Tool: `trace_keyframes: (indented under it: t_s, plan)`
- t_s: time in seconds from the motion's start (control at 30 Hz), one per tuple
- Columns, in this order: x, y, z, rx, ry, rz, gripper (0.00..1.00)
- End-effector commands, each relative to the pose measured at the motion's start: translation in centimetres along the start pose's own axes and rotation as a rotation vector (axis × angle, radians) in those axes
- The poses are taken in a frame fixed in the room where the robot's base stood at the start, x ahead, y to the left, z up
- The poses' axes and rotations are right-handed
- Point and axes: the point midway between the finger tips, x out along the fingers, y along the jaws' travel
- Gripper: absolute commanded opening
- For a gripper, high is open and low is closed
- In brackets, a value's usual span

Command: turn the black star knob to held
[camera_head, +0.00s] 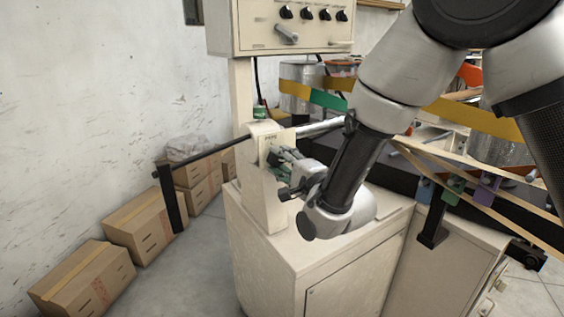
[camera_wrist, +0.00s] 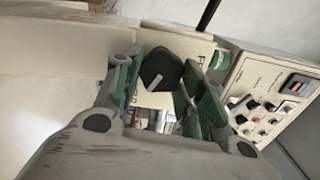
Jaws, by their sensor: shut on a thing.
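The black star knob (camera_wrist: 158,70) shows in the wrist view between the fingers of my gripper (camera_wrist: 166,82). It is dark, with a pale pointer line on its face, and sits in front of a cream plate with partly hidden lettering. The green-padded fingers are shut on it from both sides. In the head view my gripper (camera_head: 277,165) reaches the front of the cream post (camera_head: 263,195), and the fingers and wrist hide the knob there.
A cream control panel (camera_head: 285,22) with several black knobs stands above. A dark bar (camera_head: 205,153) runs left from the post. Cardboard boxes (camera_head: 85,277) line the wall. Rollers with yellow and green bands stand behind my arm at right.

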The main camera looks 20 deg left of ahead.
Motion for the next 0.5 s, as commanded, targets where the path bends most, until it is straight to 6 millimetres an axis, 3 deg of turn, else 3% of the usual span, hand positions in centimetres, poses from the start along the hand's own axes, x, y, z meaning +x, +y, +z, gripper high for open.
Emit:
trace_keyframes:
  t_s: [0.5]
  plan:
    - [-0.06, 0.15, -0.10, 0.075, 0.002, 0.003, 0.16]
